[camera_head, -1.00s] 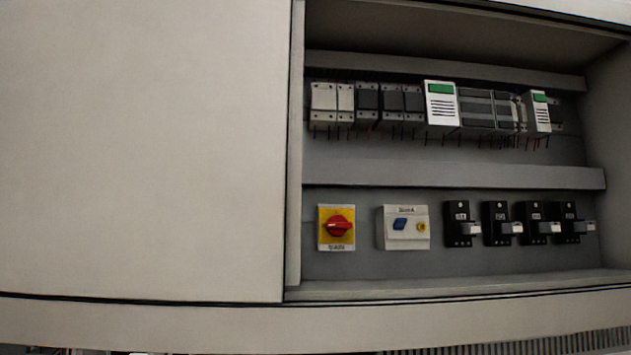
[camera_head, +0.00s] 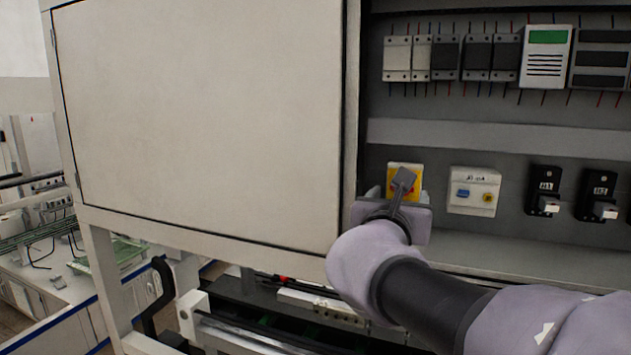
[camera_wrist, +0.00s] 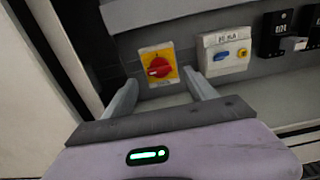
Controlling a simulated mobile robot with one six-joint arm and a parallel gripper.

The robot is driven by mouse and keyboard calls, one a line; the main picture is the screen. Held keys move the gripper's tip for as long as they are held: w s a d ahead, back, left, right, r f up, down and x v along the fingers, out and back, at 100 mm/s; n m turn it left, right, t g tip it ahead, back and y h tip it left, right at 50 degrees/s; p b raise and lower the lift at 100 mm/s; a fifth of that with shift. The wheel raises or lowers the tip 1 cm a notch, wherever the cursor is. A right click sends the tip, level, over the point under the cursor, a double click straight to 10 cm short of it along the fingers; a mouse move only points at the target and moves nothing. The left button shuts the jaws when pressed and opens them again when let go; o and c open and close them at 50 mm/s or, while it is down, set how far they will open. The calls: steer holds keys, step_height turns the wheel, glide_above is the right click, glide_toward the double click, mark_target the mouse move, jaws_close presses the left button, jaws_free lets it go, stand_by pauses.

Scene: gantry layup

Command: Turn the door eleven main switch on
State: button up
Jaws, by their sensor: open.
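The main switch (camera_wrist: 159,67) is a red rotary knob on a yellow plate, on the cabinet's lower panel. In the wrist view its handle lies roughly crosswise to the plate. In the head view its yellow plate (camera_head: 395,169) shows, but my gripper hides most of the knob. My gripper (camera_wrist: 159,81) is open and empty, its fingers pointing at the switch, one on each side of the plate's lower part. It also shows in the head view (camera_head: 402,190). I cannot tell whether the fingers touch anything.
A white box with a blue rocker and yellow knob (camera_head: 473,191) is right of the switch. Black breakers (camera_head: 544,190) stand farther right. A closed cabinet door (camera_head: 200,110) and its frame edge lie close on the left. A row of modules (camera_head: 450,59) sits above.

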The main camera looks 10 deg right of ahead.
steer(key=x, duration=0.5)
steer(key=shift+p, duration=0.35)
steer(key=c, duration=1.4)
